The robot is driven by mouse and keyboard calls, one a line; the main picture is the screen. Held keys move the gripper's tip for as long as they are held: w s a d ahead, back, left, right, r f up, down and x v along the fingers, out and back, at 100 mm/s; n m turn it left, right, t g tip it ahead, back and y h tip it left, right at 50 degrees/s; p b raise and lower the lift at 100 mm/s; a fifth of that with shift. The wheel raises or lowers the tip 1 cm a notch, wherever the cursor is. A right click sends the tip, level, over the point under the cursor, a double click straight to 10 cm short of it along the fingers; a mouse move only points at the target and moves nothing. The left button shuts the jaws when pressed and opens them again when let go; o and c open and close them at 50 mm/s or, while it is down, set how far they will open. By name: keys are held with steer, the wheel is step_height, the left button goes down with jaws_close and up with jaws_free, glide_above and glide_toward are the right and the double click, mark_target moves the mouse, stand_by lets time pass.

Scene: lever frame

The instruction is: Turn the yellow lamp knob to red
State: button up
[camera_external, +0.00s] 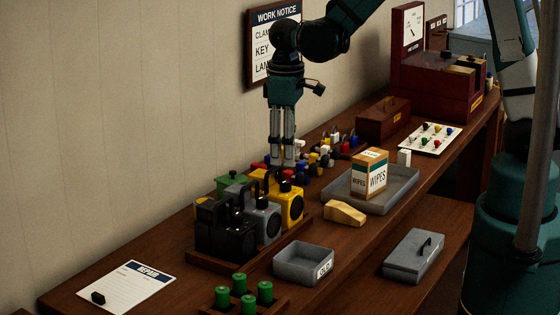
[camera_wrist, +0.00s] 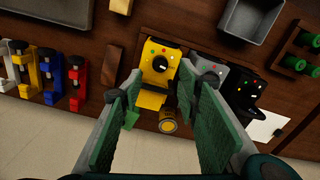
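The yellow lamp (camera_external: 290,207) stands at the end of a row of lamps on the bench. It also shows in the wrist view (camera_wrist: 153,73), with a dark knob (camera_wrist: 160,64) and small coloured dots on its face. I cannot tell which dot the knob points at. My gripper (camera_external: 283,167) points down just above the yellow lamp. In the wrist view its green-padded fingers are spread wide, one on either side of the lamp, with nothing between them that they hold. Whether the fingertips touch the lamp is not clear.
A grey lamp (camera_wrist: 207,76) and a black lamp (camera_wrist: 244,90) stand close beside the yellow one. Several coloured clamps or padlocks (camera_wrist: 48,76) lie on the other side. A grey tray (camera_external: 405,190) holds a wipes box (camera_external: 369,174). The wall with the notice (camera_external: 259,50) is behind.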

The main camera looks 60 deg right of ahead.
mark_target(286, 181)
steer(key=shift+f, duration=3.75)
steer(key=c, duration=0.9)
